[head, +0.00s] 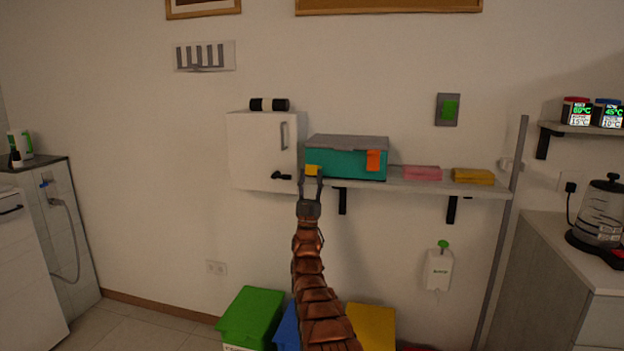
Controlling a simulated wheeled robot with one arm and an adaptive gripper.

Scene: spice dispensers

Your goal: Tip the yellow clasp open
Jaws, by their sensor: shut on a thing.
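A teal box (345,161) with a grey lid (347,142) sits on the wall shelf. A yellow clasp (312,170) is on its front at the left end, and an orange clasp (374,160) is on its front at the right. My gripper (311,181) reaches up to the yellow clasp, with a finger on each side of its lower part, and is shut on it. The clasp's lower edge is partly hidden by the fingers. The lid looks closed.
A white cabinet (256,150) with a handle stands directly left of the box. Pink (422,173) and yellow (473,177) folded cloths lie on the shelf (430,187) to the right. A green-lidded bin (251,315) and other bins stand below.

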